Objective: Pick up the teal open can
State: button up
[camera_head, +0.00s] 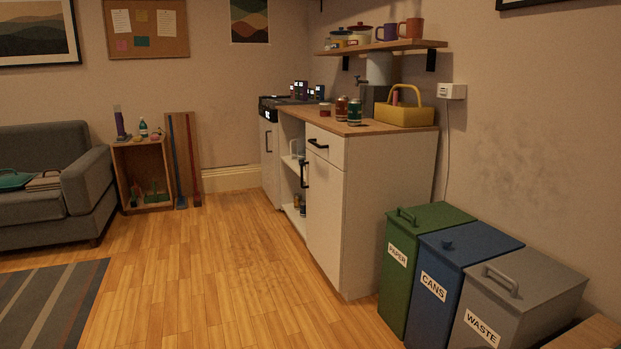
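On the wooden counter top (385,127) stand two upright cans side by side near the front edge. The right one is a greenish, teal-looking can (355,112); the left one is a reddish-brown can (341,109). They are small in the picture, so I cannot tell whether either is open. My gripper is not in view.
A yellow basket (404,116) stands right of the cans, and a small red jar (325,109) to their left. The white cabinet (326,205) has an open shelf section. Green (410,262), blue (455,285) and grey (515,300) bins stand at right. The wooden floor (220,275) is clear.

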aim_at(354, 111)
jog(key=i+j+z, duration=0.2)
jog(key=i+j, duration=0.3)
jog(key=i+j+z, duration=0.2)
jog(key=i+j, duration=0.2)
jog(key=j, duration=0.25)
